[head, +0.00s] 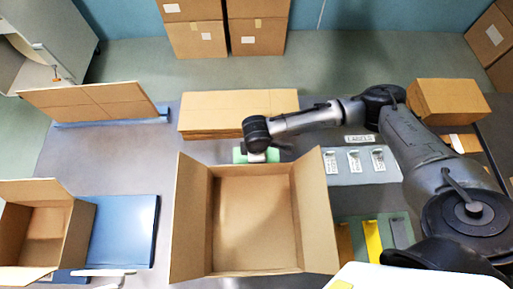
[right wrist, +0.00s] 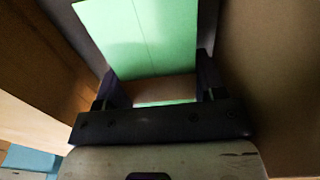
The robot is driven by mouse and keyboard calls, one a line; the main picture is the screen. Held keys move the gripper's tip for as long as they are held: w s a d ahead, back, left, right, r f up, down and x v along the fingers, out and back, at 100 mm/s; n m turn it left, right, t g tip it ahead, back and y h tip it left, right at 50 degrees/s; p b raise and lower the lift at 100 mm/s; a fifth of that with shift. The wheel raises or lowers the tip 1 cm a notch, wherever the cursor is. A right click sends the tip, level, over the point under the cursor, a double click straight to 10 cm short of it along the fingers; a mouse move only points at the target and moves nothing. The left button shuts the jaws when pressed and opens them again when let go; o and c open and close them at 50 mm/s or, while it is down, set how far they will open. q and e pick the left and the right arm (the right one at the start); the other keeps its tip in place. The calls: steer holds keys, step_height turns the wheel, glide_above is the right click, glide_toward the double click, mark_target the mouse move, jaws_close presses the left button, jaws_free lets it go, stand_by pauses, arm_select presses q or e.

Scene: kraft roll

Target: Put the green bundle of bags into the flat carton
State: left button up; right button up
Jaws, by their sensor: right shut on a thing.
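The green bundle of bags (head: 238,155) shows at the back edge of the wide open carton (head: 252,222), mostly covered by my right gripper (head: 257,158). In the right wrist view the green bundle (right wrist: 140,38) is a flat light-green block between the two fingers of my right gripper (right wrist: 158,88), which is shut on it. The open carton is empty, with its left and right flaps spread outward. I cannot tell how high the bundle is above the table. My left gripper is not in view.
Flat cardboard (head: 240,108) is stacked behind the open carton. A smaller open carton (head: 45,235) and a blue panel (head: 125,230) are at left. A grey label board (head: 360,166) and a green tray (head: 372,232) lie to the right, near my right arm.

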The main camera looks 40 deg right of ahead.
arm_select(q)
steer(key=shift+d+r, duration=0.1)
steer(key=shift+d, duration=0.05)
arm_select(e)
steer(key=o, duration=0.7)
steer(key=shift+f, duration=0.15)
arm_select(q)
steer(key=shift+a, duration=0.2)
arm_select(e)
steer(key=shift+r, duration=0.25)
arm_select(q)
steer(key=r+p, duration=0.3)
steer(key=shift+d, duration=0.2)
arm_select(e)
steer(key=shift+o, duration=0.3)
step_height(320, 180, up, 12)
